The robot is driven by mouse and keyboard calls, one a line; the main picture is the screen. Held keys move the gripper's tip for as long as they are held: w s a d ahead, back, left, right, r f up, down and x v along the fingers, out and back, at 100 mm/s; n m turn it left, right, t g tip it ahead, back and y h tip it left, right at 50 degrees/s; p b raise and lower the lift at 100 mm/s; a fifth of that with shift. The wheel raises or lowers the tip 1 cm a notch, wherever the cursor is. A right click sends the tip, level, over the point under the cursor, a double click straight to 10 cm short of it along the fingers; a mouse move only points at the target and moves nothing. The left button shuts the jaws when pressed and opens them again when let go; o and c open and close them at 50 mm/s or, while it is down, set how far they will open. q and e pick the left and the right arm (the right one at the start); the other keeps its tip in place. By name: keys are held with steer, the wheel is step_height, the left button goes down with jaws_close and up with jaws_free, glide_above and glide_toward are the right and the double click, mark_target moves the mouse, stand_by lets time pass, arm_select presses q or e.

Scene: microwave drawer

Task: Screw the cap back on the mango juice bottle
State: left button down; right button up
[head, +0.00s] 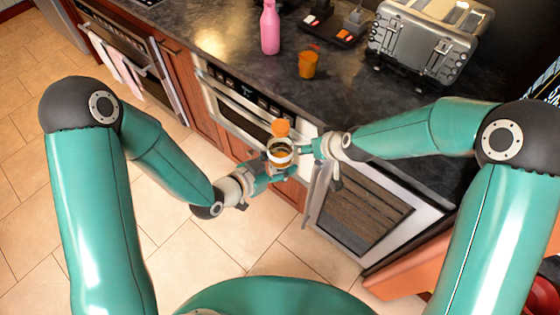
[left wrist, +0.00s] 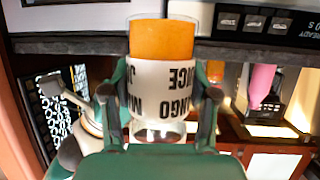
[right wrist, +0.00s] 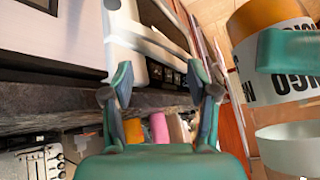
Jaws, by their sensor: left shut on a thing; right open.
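The mango juice bottle (head: 281,153) is held off the counter, between my two arms. It has a white label, one orange end and one clear end. My left gripper (left wrist: 160,104) is shut on it, with fingers on both sides of the label; the lettering reads upside down in this view. The bottle also shows in the right wrist view (right wrist: 290,85), beside my right gripper. My right gripper (right wrist: 162,92) is open, with nothing between its fingers. In the head view it is just right of the bottle. I cannot make out a separate cap with certainty.
A built-in oven front (head: 235,110) is behind the bottle. An open appliance door (head: 365,210) is below my right arm.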

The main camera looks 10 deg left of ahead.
steer(key=w+a+r+n+y, duration=0.1)
steer(key=w+a+r+n, duration=0.3)
steer(key=r, duration=0.3)
step_height(320, 180, up, 18)
steer(key=n+g+h, duration=0.6)
steer(key=n, duration=2.4)
glide_above(281, 126)
steer(key=shift+w+r, duration=0.1)
steer(key=shift+f, duration=4.05)
